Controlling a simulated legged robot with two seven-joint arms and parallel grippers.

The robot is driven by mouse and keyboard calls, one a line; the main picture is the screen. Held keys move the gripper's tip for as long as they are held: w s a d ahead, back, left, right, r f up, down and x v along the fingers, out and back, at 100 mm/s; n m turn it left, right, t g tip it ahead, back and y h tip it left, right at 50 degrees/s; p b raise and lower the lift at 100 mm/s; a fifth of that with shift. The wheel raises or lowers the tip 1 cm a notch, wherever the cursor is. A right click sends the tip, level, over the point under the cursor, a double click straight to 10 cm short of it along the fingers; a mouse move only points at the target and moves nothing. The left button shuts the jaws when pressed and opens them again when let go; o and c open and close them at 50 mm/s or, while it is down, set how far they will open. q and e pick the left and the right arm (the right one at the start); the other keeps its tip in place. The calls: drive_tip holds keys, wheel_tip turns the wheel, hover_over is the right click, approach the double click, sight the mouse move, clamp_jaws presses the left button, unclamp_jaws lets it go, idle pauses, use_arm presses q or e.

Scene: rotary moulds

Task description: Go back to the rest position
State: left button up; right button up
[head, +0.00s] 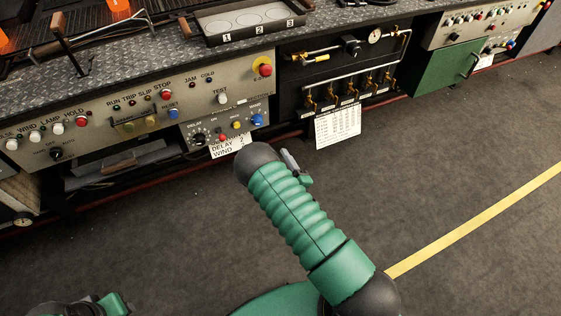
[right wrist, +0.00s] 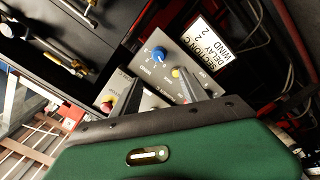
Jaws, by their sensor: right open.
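My right arm (head: 300,215) reaches up from the bottom of the head view, its green ribbed sleeve ending in a dark rounded joint. My right gripper (head: 292,162) is mostly hidden behind this arm. In the right wrist view my right gripper (right wrist: 160,88) has its two fingers apart with nothing between them. Beyond them is a small grey panel (right wrist: 143,72) with a blue knob (right wrist: 157,54). I cannot tell the gap to it. A part of my left arm (head: 75,308) shows at the bottom left edge; its fingers are not visible.
A long grey control panel (head: 110,105) with buttons and a red stop button (head: 265,70) runs along the bench. A white card (head: 230,145) hangs below it. A dark bay with pipes (head: 345,65) and a green door (head: 446,65) lie to the right. Floor (head: 470,180) is clear at right.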

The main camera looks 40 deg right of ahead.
drive_tip(key=w+a+r+m+g, duration=0.2)
drive_tip(key=a+m+g, duration=0.4)
drive_tip(key=m+g, duration=0.15)
drive_tip(key=s+a+r+g+y, duration=0.2)
drive_tip(key=s+a+r+g, duration=0.1)
drive_tip(key=s+a, duration=0.4)
drive_tip(key=s+a+r+g+y, duration=0.2)
drive_tip(key=s+a+r+g, duration=0.15)
drive_tip(key=s, duration=0.45)
wheel_tip(320, 180, up, 26)
drive_tip(key=s+g+p, duration=0.1)
drive_tip(key=s+p, duration=0.1)
drive_tip(key=p, duration=2.4)
drive_tip(key=shift+a+r+p, duration=0.25)
drive_tip(key=shift+a+p, duration=0.15)
drive_tip(key=shift+a, duration=0.05)
